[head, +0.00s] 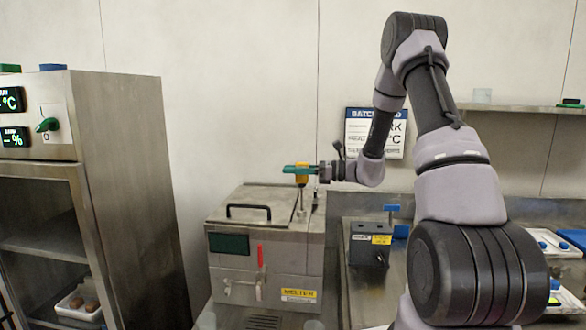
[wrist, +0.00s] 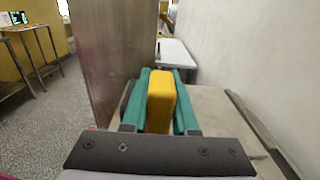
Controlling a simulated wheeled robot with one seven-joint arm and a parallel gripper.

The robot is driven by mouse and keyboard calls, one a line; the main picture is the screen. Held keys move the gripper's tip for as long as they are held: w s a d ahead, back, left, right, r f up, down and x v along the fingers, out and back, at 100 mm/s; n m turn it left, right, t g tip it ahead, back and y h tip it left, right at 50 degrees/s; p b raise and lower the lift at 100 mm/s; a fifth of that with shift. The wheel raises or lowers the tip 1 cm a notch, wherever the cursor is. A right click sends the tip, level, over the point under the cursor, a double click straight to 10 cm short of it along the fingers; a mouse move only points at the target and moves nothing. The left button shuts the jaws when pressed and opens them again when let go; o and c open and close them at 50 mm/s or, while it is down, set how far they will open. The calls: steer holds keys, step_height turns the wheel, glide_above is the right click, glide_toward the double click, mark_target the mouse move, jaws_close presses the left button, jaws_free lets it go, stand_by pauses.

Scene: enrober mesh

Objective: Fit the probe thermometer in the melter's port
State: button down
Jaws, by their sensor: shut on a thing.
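The melter (head: 228,270) is a steel box with a black lid handle, a red lever and a yellow "MELTER" label, left of centre in the head view. My gripper (head: 292,169) is above its right part, reaching in from the right. Its teal fingers are shut on the yellow head of the probe thermometer (head: 302,181). The thin stem points down toward a small fitting on the melter's top; I cannot tell whether its tip is inside the port. In the wrist view the yellow head (wrist: 161,100) sits between both teal fingers (wrist: 160,82), and the stem is hidden.
A tall steel cabinet (head: 125,170) stands close on the left. A dark box (head: 368,245) with a yellow label sits on the counter right of the melter. A wall sign (head: 362,126) hangs behind my arm. White trays (head: 550,245) lie at the far right.

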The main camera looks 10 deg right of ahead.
step_height(320, 180, down, 8)
stand_by(2.8)
steer(key=c, duration=0.6)
jaws_free()
steer(key=shift+r, duration=0.1)
steer(key=v, duration=1)
steer(key=shift+d, duration=0.4)
steer(key=shift+s, duration=0.1)
